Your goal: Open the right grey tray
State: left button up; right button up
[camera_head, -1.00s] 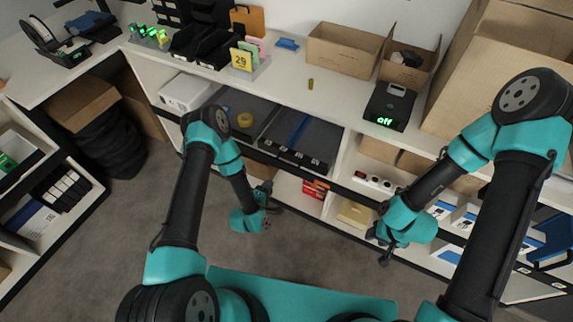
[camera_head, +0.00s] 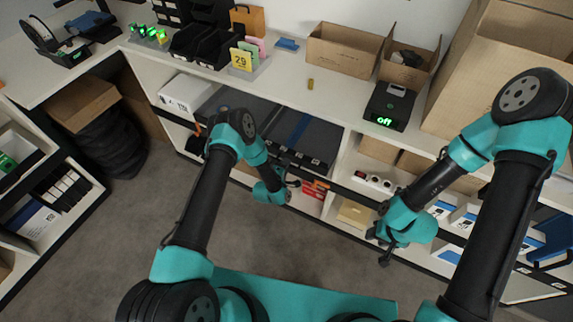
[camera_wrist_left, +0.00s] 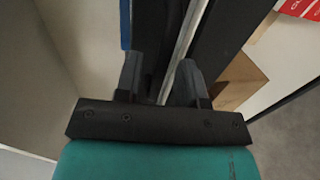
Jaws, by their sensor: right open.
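The right grey tray (camera_head: 322,137) sits in the white unit below the counter, with a blue strip along it and a dark front edge. The left grey tray (camera_head: 208,108) is beside it, partly hidden by my left arm. My left gripper (camera_head: 295,184) is just in front of the right tray's front edge. In the left wrist view its two fingers (camera_wrist_left: 160,80) are apart, with the dark front and a light metal strip (camera_wrist_left: 185,35) beyond them. Contact cannot be told. My right gripper (camera_head: 379,248) is open and empty in front of the right-hand shelves.
A red box (camera_head: 316,188) stands on the shelf below the right tray, close to my left gripper. A white power strip (camera_head: 375,181) and cardboard boxes are on shelves to the right. The floor (camera_head: 120,230) in front is clear.

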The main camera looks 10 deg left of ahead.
pick_arm(q)
jog(key=shift+w+d+f, duration=0.15)
jog(key=shift+w+d, duration=0.05)
jog(key=shift+w, duration=0.45)
jog(key=shift+c, duration=0.3)
grip_shut()
